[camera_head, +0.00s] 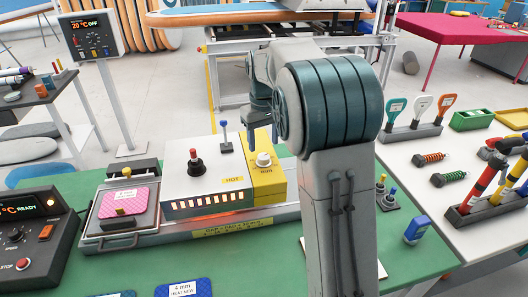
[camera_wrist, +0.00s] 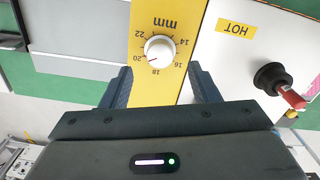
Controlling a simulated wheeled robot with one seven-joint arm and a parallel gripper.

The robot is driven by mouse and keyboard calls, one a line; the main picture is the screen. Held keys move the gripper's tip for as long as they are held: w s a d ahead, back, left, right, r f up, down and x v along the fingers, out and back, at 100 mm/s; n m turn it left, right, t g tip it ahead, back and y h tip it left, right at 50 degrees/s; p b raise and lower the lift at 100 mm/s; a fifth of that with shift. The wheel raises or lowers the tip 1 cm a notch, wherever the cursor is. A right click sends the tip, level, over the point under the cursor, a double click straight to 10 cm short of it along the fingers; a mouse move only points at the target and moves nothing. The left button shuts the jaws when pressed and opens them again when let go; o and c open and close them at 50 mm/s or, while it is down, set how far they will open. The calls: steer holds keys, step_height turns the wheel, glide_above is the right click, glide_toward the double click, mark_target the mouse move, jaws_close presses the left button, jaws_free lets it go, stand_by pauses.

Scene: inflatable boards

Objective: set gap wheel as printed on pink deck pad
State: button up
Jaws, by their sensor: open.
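The gap wheel is a white knob (camera_head: 264,159) on the yellow end panel of the white heater box.
The heater box (camera_head: 205,183) has a HOT label, a glowing slot, a black-and-red knob (camera_head: 195,163) and a blue-topped lever (camera_head: 224,135) close by. Blue pads (camera_head: 184,288) lie at the front of the green table. A control box (camera_head: 30,240) stands left.

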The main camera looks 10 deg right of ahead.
mark_target(263, 156)
step_height(263, 156, down, 5)
steer(key=shift+r, duration=0.1)
stand_by(0.3)
steer(key=c, duration=1)
steer(key=shift+o, duration=0.2)
steer(key=shift+n, duration=0.3)
steer(key=n, duration=0.5)
steer(key=shift+n, duration=0.3)
steer(key=n, duration=0.5)
steer(key=shift+n, duration=0.4)
